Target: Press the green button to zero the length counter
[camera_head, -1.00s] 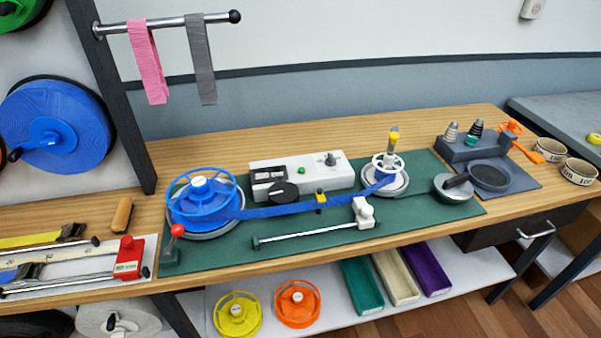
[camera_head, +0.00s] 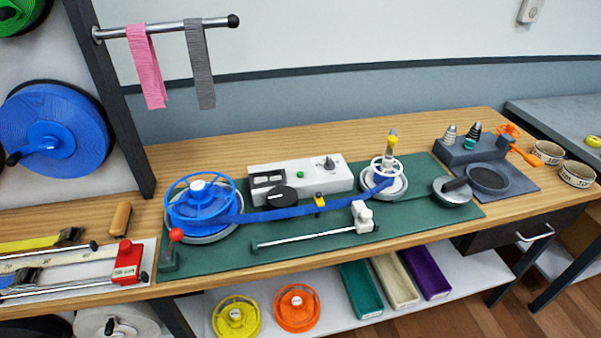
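The green button (camera_head: 300,174) is a small round button on top of the white counter box (camera_head: 318,184). The box stands at the back of the green mat (camera_head: 220,255), with a dark display window (camera_head: 268,179) at its left end and a grey knob (camera_head: 329,163) to the right of the button. A black round dial (camera_head: 282,197) sits at its front. A blue strap (camera_head: 290,212) runs in front of the box from the blue reel (camera_head: 201,204) to the small white reel (camera_head: 385,170). Nothing covers the button. Neither of my grippers shows.
A red-knobbed lever (camera_head: 175,236) stands at the mat's left front. A metal rod with a white slider (camera_head: 362,217) lies in front of the strap. Pink (camera_head: 147,68) and grey straps (camera_head: 200,65) hang from a rail at the upper left. The wood behind the box is clear.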

